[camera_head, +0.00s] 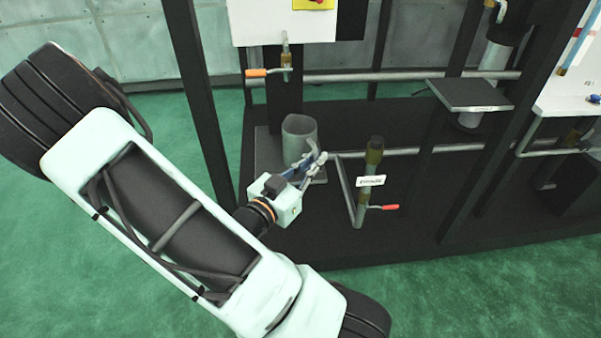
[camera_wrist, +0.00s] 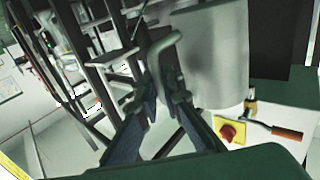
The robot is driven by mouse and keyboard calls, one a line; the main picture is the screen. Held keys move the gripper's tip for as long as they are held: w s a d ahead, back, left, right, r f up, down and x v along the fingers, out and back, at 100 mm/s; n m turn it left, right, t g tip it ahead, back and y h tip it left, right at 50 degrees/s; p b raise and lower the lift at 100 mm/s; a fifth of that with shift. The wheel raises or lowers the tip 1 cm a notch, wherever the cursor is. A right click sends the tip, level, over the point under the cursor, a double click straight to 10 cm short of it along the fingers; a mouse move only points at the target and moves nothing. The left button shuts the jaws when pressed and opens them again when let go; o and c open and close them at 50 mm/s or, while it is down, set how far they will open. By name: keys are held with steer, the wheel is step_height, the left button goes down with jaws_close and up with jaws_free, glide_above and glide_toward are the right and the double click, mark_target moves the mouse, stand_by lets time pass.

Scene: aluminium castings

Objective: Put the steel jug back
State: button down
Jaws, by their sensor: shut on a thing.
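The steel jug (camera_head: 299,136) is a grey cylinder at the left end of the black stand in the head view. It is upright, over or on a grey plate (camera_head: 266,158); I cannot tell whether it touches the plate. My gripper (camera_head: 316,160) is at its right side, shut on its handle. In the wrist view the jug (camera_wrist: 212,55) fills the upper right, and its curved handle (camera_wrist: 165,48) runs down between the fingers of my gripper (camera_wrist: 166,92). The jug's base is partly hidden by my gripper in the head view.
A tap with an orange lever (camera_head: 257,72) hangs above the jug. A pipe with a red-handled valve (camera_head: 383,207) stands to the right of my gripper. Black uprights (camera_head: 202,105) frame the stand. A small dark shelf (camera_head: 468,94) is further right. Green floor lies in front.

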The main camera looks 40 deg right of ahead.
mark_target(306, 152)
steer(key=shift+w+d+f+b, duration=0.25)
steer(key=shift+w+f+b, duration=0.25)
steer(key=shift+b, duration=0.65)
steer(key=shift+w+d+f+b, duration=0.2)
steer(key=shift+w+f+b, duration=0.25)
steer(key=shift+b, duration=0.7)
steer(key=w, duration=0.1)
steer(key=w+d+f+b, duration=0.1)
steer(key=w, duration=0.1)
steer(key=w+d+f, duration=0.1)
steer(key=w, duration=0.1)
steer(key=shift+d+b, duration=0.1)
steer(key=shift+b, duration=0.3)
steer(key=shift+w+d+f+b, duration=0.25)
steer(key=shift+w+f+b, duration=0.4)
steer(key=shift+f, duration=0.7)
steer(key=shift+w+d+f+b, duration=0.3)
steer(key=shift+w+f+b, duration=0.35)
steer(key=shift+f, duration=0.75)
steer(key=shift+w+d+f+b, duration=0.25)
steer(key=shift+w+f+b, duration=0.4)
steer(key=shift+f, duration=0.7)
steer(key=shift+w, duration=0.15)
steer(key=shift+f, duration=0.2)
steer(key=c, duration=2.1)
jaws_free()
